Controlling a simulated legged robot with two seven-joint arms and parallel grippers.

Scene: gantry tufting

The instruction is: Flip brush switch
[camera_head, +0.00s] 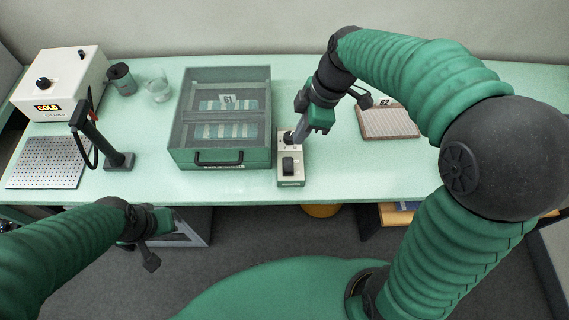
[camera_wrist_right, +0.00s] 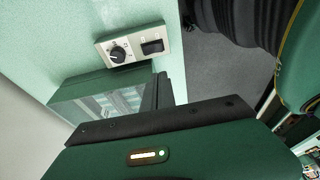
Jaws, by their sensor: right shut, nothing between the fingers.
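A small beige switch box (camera_head: 291,181) stands near the front edge of the bench, right of the green case. It has a black rocker switch (camera_head: 288,165) at its near end and a round dial at its far end. In the right wrist view the box shows with its rocker (camera_wrist_right: 152,46) and dial (camera_wrist_right: 119,53). My right gripper (camera_head: 298,134) is shut and empty, pointing down over the dial end of the box and partly hiding the dial. I cannot tell whether it touches. My left gripper (camera_head: 150,238) is low in front of the bench, its jaws unclear.
A green lidded case (camera_head: 222,158) marked 61 is left of the box. A ribbed pad (camera_head: 388,122) marked 62 lies to the right. At left are a white COLD unit (camera_head: 62,82), a dark cup (camera_head: 121,78), a clear glass (camera_head: 158,88), a black stand (camera_head: 118,160) and a perforated plate (camera_head: 48,163).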

